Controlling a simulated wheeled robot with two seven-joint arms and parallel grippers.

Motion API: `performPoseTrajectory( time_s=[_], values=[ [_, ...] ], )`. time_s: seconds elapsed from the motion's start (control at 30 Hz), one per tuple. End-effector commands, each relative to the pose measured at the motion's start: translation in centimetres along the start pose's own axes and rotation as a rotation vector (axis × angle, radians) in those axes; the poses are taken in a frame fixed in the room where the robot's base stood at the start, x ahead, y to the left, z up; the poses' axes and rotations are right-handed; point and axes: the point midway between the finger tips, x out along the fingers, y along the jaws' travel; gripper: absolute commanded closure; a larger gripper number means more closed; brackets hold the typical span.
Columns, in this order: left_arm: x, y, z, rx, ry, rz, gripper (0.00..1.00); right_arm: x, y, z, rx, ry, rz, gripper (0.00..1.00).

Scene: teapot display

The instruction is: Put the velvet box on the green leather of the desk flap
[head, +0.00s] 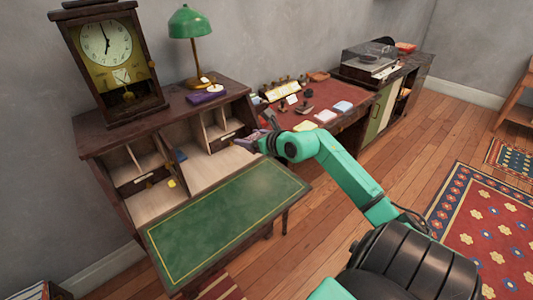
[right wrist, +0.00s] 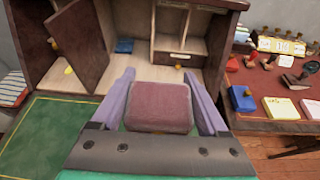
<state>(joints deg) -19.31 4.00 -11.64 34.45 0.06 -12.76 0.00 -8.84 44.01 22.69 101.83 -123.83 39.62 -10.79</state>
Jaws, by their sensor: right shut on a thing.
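The velvet box (right wrist: 160,108), dull maroon with rounded edges, is between the two purple fingers of my right gripper (right wrist: 160,80) in the right wrist view. The gripper is shut on it. In the head view my right gripper (head: 256,140) is in the air by the right side of the desk, beyond the flap's right back corner; the box cannot be made out clearly there. The desk flap is folded down, and its green leather (head: 225,218) with a gold border is bare. The leather also shows at the left in the right wrist view (right wrist: 48,128). My left gripper is not in view.
Open desk compartments (head: 205,135) stand behind the flap, with a small blue item (head: 181,155) inside. A clock (head: 108,55), a green lamp (head: 190,25) and a purple item (head: 207,95) stand on top. A red-topped table (head: 340,97) with several small items is to the right.

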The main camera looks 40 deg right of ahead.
Motion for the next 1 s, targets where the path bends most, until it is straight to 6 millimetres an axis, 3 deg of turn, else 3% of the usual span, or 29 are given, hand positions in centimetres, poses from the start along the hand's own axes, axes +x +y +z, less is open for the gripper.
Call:
performPoseTrajectory(
  time_s=[0.07, 0.17, 0.33, 0.53, 0.7, 0.87, 1.0],
  values=[
    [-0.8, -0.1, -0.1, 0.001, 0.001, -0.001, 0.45, 0.0, 0.1, 0.1, 0.006, 0.0, -0.008, 0.81],
    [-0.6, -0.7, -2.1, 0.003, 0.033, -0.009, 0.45, 0.9, 0.1, -1.8, 0.006, 0.005, -0.012, 0.81],
    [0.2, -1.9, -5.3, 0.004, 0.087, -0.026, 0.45, 3.2, 0.1, -7.3, 0.004, 0.007, -0.011, 0.81],
    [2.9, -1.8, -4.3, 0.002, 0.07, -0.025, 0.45, 5.7, 0.1, -13.3, 0.003, 0.002, -0.012, 0.81],
    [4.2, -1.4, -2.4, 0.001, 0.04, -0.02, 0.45, 6.6, 0.1, -15.4, 0.004, 0.001, -0.011, 0.81],
    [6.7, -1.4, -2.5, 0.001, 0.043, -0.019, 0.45, 7.9, 0.1, -18.5, 0.004, 0.001, -0.011, 0.81],
    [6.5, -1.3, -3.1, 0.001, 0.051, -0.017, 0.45, 7.8, 0.1, -18.4, 0.003, -0.001, -0.011, 0.81]
  ],
)
